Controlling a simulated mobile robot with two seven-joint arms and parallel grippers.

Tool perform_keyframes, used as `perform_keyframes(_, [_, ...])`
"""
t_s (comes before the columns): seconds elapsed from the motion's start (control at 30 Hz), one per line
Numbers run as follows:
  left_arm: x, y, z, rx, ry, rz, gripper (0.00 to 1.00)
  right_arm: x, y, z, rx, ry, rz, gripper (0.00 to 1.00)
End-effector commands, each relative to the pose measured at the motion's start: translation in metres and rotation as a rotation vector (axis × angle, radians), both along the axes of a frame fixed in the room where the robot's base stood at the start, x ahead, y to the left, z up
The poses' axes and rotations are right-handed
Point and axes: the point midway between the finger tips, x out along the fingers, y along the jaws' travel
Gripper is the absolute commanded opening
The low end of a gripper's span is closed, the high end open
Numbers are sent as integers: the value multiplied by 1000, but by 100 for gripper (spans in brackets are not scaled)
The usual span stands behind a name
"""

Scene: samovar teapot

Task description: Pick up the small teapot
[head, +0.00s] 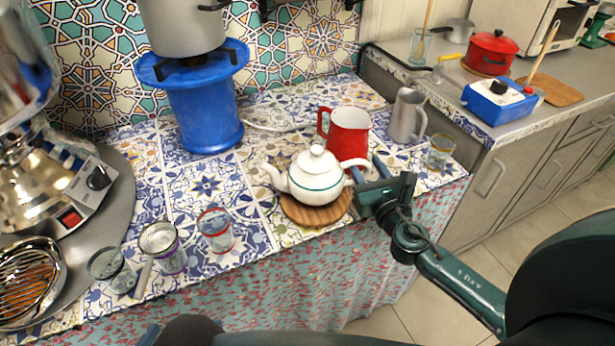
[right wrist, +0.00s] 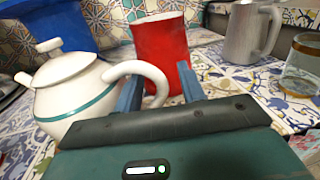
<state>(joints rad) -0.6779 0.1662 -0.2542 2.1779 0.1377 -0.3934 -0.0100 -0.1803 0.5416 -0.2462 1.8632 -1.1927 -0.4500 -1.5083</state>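The small white teapot (head: 315,178) with a green band stands upright on a round wooden board (head: 318,213) near the table's front edge. Its spout points left and its handle points right, towards my right gripper (head: 366,169). In the right wrist view the teapot (right wrist: 75,92) is at the left, and its curved handle (right wrist: 135,69) reaches between the two blue fingers of the right gripper (right wrist: 159,82). The fingers are apart, one on each side of the handle's outer part. I cannot tell whether they touch it. My left gripper does not show.
A red jug (head: 348,134) stands close behind the handle, with a grey metal jug (head: 407,115) and a glass (head: 440,151) to its right. A blue stand (head: 205,115) carries a pot. Several glasses, including a red-rimmed one (head: 216,231), stand left of the teapot.

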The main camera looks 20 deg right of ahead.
Motion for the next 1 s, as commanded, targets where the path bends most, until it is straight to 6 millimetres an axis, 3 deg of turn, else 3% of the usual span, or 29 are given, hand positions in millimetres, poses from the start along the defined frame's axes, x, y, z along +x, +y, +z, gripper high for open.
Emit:
perform_keyframes(0.1, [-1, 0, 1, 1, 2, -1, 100, 13, -2, 1, 0, 0, -1, 40])
perform_keyframes(0.37, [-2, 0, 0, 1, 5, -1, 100, 15, -2, 0, 0, 1, 0, 40])
perform_keyframes(0.87, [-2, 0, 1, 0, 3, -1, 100, 14, -2, 0, 0, 0, -1, 0])
perform_keyframes(1.0, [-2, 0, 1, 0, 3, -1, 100, 14, -2, 0, 0, 0, -1, 0])
